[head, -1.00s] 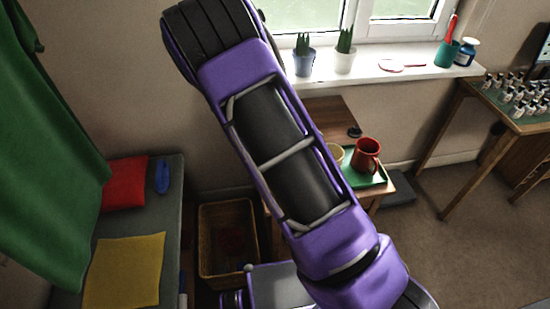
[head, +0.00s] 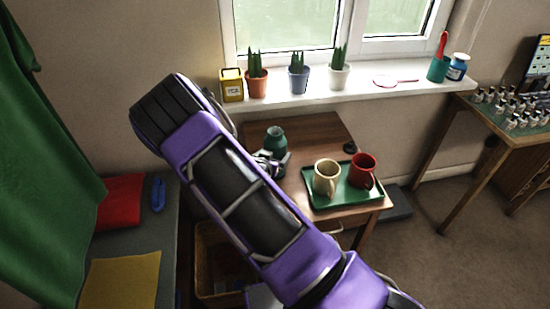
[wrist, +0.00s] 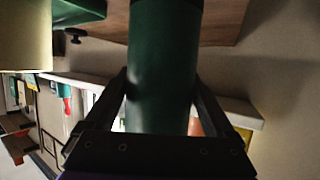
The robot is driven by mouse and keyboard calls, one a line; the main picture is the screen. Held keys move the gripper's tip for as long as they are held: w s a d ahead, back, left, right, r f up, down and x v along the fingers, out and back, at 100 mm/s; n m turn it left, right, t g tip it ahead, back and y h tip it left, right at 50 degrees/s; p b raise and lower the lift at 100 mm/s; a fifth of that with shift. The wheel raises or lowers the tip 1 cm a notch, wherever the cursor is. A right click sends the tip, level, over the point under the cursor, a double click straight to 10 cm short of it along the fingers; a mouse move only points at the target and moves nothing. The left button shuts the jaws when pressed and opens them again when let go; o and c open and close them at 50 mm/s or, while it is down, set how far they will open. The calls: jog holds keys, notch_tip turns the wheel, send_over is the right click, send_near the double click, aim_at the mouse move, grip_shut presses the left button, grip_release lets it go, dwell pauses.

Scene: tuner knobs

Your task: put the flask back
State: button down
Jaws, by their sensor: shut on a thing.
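The dark green flask (head: 275,140) shows over the back left part of the small wooden table (head: 320,130). My gripper (head: 271,162) is shut on it, with part of the arm in front. In the wrist view the flask (wrist: 163,70) stands between the two black fingers of my gripper (wrist: 160,95), and its ends are cut off or hidden. I cannot tell whether the flask touches the table top.
A green tray (head: 345,190) with a cream mug (head: 326,177) and a red mug (head: 362,170) is right of the flask. A black knob-like thing (head: 350,147) lies behind it. The windowsill (head: 310,98) holds potted plants and a yellow tin (head: 232,86). Bare wood shows behind the flask.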

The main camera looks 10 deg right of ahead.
jog(key=shift+f, duration=0.45)
jog(key=shift+f, duration=0.2)
grip_release()
jog(key=shift+r, duration=0.15)
jog(key=shift+s+a+r, duration=0.1)
jog(key=shift+s+a, duration=0.1)
jog(key=v, duration=1.1)
jog(key=shift+s+p, duration=0.2)
jog(key=shift+p, duration=0.25)
jog(key=shift+a, duration=0.1)
